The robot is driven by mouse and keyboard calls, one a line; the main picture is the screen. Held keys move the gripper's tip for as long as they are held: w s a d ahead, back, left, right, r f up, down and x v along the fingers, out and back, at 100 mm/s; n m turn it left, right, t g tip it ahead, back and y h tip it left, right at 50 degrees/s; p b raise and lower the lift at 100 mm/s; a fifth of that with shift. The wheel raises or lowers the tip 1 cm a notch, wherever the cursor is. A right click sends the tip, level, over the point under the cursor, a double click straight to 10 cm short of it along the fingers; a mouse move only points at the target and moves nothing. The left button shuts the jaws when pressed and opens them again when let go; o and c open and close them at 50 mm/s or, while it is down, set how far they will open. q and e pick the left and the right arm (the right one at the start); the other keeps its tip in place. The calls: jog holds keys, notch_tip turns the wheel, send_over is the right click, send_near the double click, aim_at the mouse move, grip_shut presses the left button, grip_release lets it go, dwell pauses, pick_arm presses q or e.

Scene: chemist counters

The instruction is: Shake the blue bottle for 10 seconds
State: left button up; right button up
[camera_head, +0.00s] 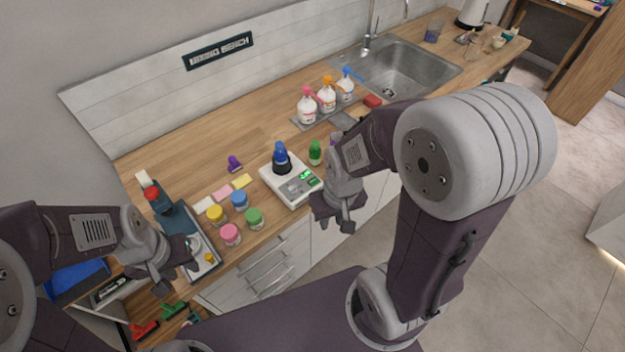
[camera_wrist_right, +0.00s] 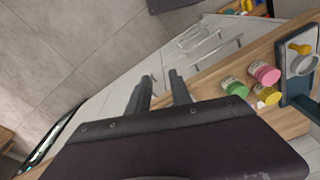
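My right gripper (camera_head: 335,226) is to the right of and in front of the scale, at the counter's front edge, apart from the bottle. In the right wrist view its fingers (camera_wrist_right: 162,88) are spread with nothing between them. My left gripper (camera_head: 176,278) is at the lower left near a grey tray, its fingers apart and empty.
A green bottle (camera_head: 315,152) stands close right of the scale. Jars with yellow (camera_head: 215,215), pink (camera_head: 231,234) and green (camera_head: 254,218) lids stand left of it. Spray bottles (camera_head: 327,96) and a sink (camera_head: 408,70) are further back.

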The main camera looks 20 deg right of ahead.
grip_shut()
dwell(1.4)
